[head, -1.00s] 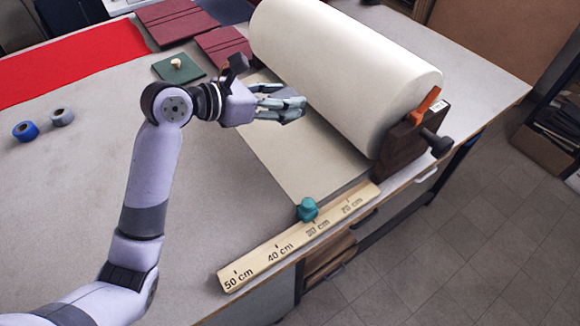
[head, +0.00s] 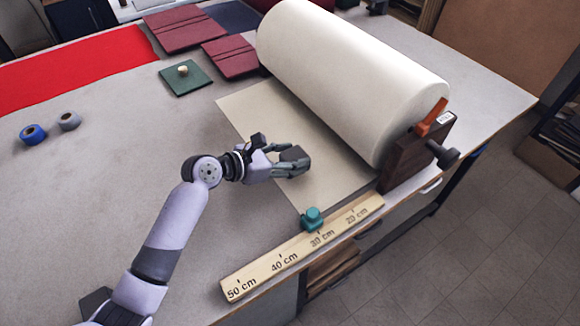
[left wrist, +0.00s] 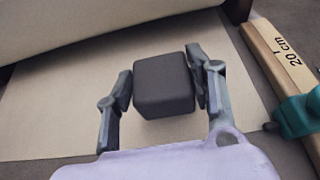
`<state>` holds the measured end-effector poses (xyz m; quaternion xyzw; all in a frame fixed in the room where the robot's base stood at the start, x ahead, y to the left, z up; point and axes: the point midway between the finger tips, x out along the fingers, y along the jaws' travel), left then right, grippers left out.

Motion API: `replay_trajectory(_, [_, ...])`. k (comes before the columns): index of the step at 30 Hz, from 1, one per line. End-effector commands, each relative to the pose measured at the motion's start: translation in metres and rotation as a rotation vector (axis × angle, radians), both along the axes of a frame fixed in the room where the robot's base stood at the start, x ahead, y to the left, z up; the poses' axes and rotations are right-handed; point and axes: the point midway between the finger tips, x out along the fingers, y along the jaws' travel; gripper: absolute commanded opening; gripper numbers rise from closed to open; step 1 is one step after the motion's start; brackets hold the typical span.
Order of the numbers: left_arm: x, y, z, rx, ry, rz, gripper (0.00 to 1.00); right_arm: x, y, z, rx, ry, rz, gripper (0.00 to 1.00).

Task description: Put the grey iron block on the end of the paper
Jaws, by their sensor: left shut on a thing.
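The grey iron block (left wrist: 163,86) is a dark cube between the fingers of my left gripper (left wrist: 160,95) in the left wrist view. In the head view the block (head: 294,154) shows at the fingertips of my left gripper (head: 290,164). The gripper is shut on it, over the cream paper (head: 250,110) pulled out from the large roll (head: 350,75). The paper also fills much of the left wrist view (left wrist: 60,100). I cannot tell whether the block touches the paper. My right gripper is not in view.
A wooden ruler (head: 265,268) with a teal stop (head: 312,219) lies along the table's front edge. Blue tape (head: 33,134), grey tape (head: 69,121), a green board with a knob (head: 186,78), maroon covers (head: 230,57) and red cloth (head: 80,70) lie left and behind. The table's left middle is clear.

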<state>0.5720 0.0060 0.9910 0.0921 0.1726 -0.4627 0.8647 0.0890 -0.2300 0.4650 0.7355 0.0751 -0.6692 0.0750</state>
Motion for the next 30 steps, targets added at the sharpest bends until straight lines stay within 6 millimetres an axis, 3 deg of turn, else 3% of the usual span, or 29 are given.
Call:
replay_trajectory(9, [0.001,0.000,-0.035,-0.005,-0.004,0.003,0.00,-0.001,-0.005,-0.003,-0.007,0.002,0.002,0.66])
replay_trajectory(22, [0.001,0.000,-0.040,-0.005,-0.005,0.003,0.00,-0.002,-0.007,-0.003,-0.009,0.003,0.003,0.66])
replay_trajectory(23, [0.000,0.000,-0.044,0.000,0.000,0.001,0.51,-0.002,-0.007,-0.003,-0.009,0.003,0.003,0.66])
replay_trajectory(30, [0.000,0.000,-0.044,0.001,0.001,0.001,0.67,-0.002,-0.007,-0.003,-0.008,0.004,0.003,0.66])
